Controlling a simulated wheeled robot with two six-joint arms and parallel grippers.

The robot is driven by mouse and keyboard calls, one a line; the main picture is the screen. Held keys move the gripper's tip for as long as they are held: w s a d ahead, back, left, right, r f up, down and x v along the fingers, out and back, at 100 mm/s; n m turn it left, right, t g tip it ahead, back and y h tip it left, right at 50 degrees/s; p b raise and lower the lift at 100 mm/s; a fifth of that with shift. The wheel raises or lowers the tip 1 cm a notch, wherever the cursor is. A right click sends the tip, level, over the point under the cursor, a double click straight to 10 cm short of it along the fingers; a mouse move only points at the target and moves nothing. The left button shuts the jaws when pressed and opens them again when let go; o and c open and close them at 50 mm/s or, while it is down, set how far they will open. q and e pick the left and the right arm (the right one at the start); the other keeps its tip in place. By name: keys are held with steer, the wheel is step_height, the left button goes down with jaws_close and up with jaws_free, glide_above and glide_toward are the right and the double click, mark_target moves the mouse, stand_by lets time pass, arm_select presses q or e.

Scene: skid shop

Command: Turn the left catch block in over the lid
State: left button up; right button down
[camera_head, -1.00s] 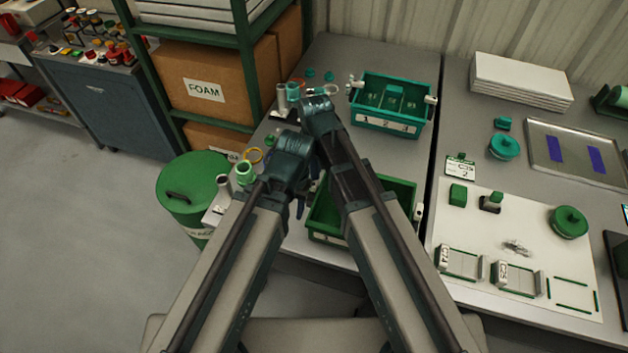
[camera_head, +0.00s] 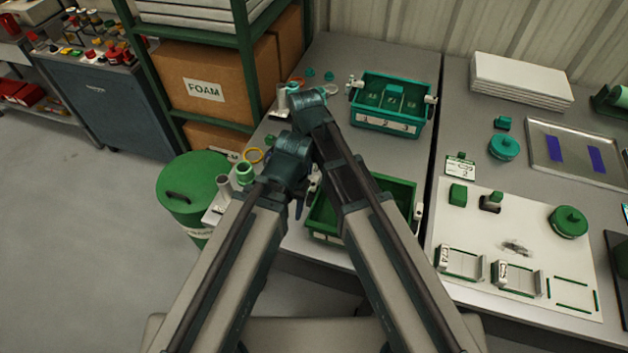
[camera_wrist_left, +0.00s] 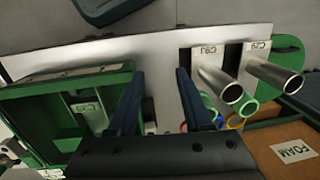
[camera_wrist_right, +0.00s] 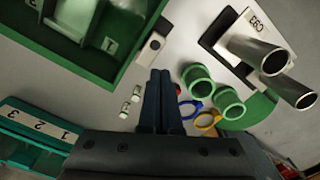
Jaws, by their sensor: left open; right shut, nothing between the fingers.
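The green crate (camera_head: 405,190) stands at the bench's near side, partly hidden behind my arms; it also shows in the left wrist view (camera_wrist_left: 30,95). A pale catch block (camera_wrist_right: 150,48) with a dark hole sits beside its wall in the right wrist view. A pale piece, likely this block, shows low between the left fingers in the left wrist view (camera_wrist_left: 150,128). I cannot tell a separate lid on the crate. My left gripper (camera_wrist_left: 157,72) is open, beside the crate wall. My right gripper (camera_wrist_right: 160,72) is shut and empty, beside the catch block.
A teal crate (camera_head: 387,125) with side blocks stands behind. Metal tubes (camera_wrist_right: 257,52), green rings (camera_wrist_right: 198,80) and small coloured rings lie near the grippers. A green drum (camera_head: 190,190) stands left of the bench. Both arms are close together.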

mark_target(315, 182)
arm_select(q)
steer(key=shift+w+d+f, duration=0.2)
steer(key=shift+w+d, duration=0.1)
steer(key=shift+d, duration=0.05)
arm_select(e)
steer(key=shift+s+a+f, duration=0.15)
steer(key=shift+a+f, duration=0.05)
steer(key=shift+a, duration=0.15)
arm_select(q)
steer(key=shift+w+f+b, duration=0.15)
steer(key=shift+f+b, duration=0.45)
steer(key=shift+b, duration=0.2)
arm_select(e)
steer(key=shift+s+f, duration=0.1)
steer(key=shift+f, duration=0.55)
steer(key=shift+s+d, duration=0.15)
steer(key=shift+s, duration=0.05)
arm_select(q)
steer(key=shift+w, duration=0.2)
arm_select(e)
steer(key=shift+s+d, duration=0.3)
steer(key=shift+s, duration=0.25)
steer(key=shift+d, duration=0.35)
arm_select(q)
steer(key=shift+s, duration=0.15)
